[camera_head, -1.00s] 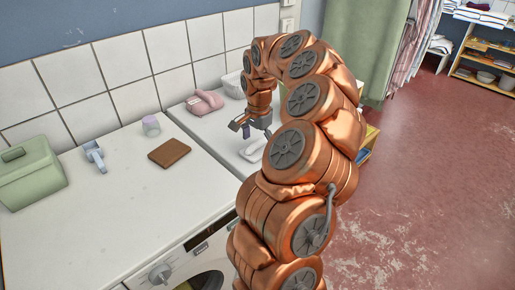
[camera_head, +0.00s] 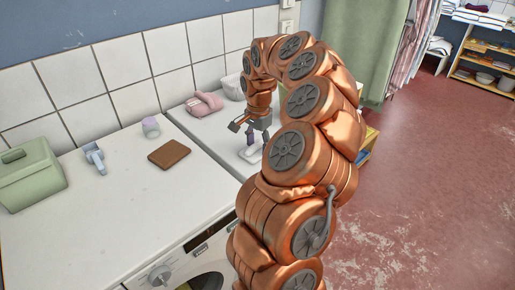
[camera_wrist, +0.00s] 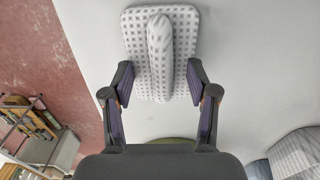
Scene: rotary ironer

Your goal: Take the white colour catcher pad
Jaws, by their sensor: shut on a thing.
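The white colour catcher pad (camera_head: 249,156) lies on the right-hand white top. In the wrist view the pad (camera_wrist: 160,45) is white with a grey dotted pattern, rounded corners and a long raised ridge along its middle. My gripper (camera_head: 256,143) points down at the pad. In the wrist view its two dark fingers (camera_wrist: 161,80) stand on either side of the pad's near part, and it is shut on the pad. The exact contact of the fingertips is hard to see. My arm hides part of the top around the pad.
A pink folded cloth (camera_head: 205,104) and a white basket (camera_head: 233,86) lie behind, near the tiled wall.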

